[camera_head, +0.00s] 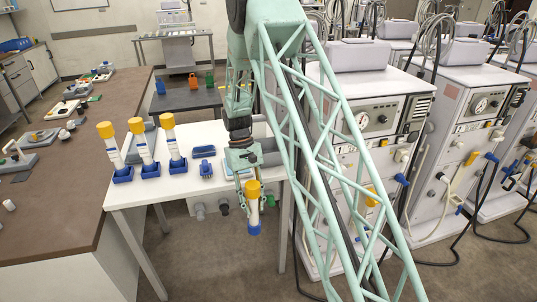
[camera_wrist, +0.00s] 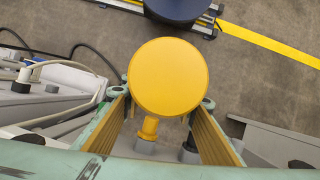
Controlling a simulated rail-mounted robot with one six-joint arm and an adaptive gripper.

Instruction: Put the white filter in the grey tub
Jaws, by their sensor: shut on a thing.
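My gripper (camera_head: 250,183) is shut on a white filter (camera_head: 254,211) with a yellow cap and a blue lower end. The filter hangs upright in the air at the front right edge of the white table (camera_head: 190,190). In the wrist view, its round yellow cap (camera_wrist: 168,77) fills the space between my fingers and hides the body below. Three similar filters (camera_head: 143,147) stand, slightly tilted, in blue holders on the left of the table.
White dialysis machines (camera_head: 365,125) with hoses stand close on the right. A brown counter (camera_head: 60,190) runs along the left. The table's front middle is clear.

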